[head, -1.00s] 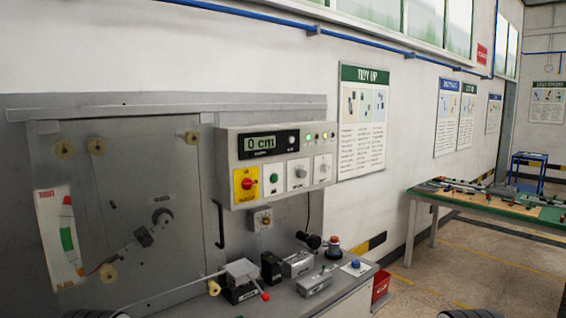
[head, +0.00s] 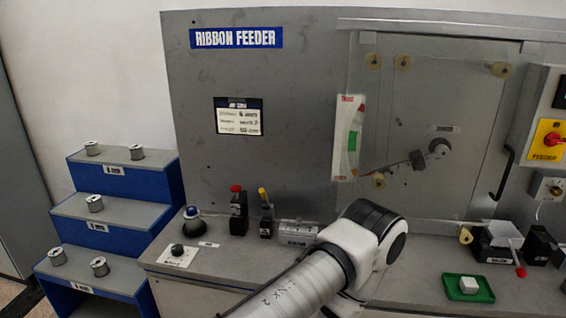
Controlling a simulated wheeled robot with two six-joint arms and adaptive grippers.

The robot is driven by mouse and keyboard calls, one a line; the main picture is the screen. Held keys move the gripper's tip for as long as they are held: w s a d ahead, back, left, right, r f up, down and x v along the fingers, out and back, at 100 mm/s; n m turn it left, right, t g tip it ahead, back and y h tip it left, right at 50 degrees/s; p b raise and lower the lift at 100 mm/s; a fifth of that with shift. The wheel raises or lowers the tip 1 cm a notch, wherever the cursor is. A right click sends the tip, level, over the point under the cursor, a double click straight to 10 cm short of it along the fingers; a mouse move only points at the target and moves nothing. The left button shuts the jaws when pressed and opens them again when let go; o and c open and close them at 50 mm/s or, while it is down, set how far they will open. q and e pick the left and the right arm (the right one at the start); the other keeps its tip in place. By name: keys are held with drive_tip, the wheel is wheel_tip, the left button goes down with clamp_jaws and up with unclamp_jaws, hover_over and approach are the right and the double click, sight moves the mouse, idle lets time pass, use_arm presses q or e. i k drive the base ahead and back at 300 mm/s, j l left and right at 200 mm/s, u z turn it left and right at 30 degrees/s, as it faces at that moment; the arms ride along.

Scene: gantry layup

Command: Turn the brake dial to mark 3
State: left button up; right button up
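I cannot read a label that marks the brake dial. One candidate is a dark round knob (head: 178,249) on a white plate at the left front of the bench. Another is a small metal knob (head: 555,189) on a light plate at the right edge, under the yellow feeder switch (head: 550,140). Marks on both are too small to read. One of my arms reaches in from the bottom middle over the bench front. Neither gripper shows.
The ribbon feeder panel (head: 290,130) stands behind the bench. A blue stepped rack (head: 140,190) with several spools is at the left. A blue-domed button (head: 193,224), red and yellow levers and a green tray (head: 455,292) with a white block are on the bench.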

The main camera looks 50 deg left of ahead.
sight(178, 250)
drive_tip(key=u, duration=2.35)
